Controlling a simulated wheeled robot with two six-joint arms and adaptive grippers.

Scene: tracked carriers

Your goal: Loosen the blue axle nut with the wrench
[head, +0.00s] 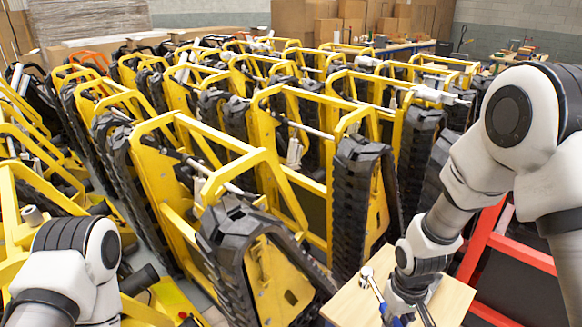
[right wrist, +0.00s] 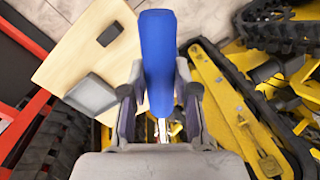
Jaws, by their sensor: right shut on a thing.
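The wrench (head: 371,281) has a silver head and a blue handle. My right gripper (head: 396,303) is shut on it, above or beside a small wooden tabletop at the lower right of the head view. In the right wrist view the blue handle (right wrist: 158,50) stands out between the two fingers of my right gripper (right wrist: 159,98). Metal shows below the fingers, partly hidden. I cannot make out the blue axle nut in either view. My left arm shows at the lower left of the head view, but its gripper is out of view.
Yellow tracked carriers (head: 205,190) with black rubber tracks (head: 352,200) stand tightly packed ahead. The wooden tabletop (right wrist: 75,45) bears a small black block (right wrist: 110,34) and a grey box (right wrist: 91,94). A red frame (head: 487,240) stands at the right. Cardboard boxes (head: 293,18) are at the back.

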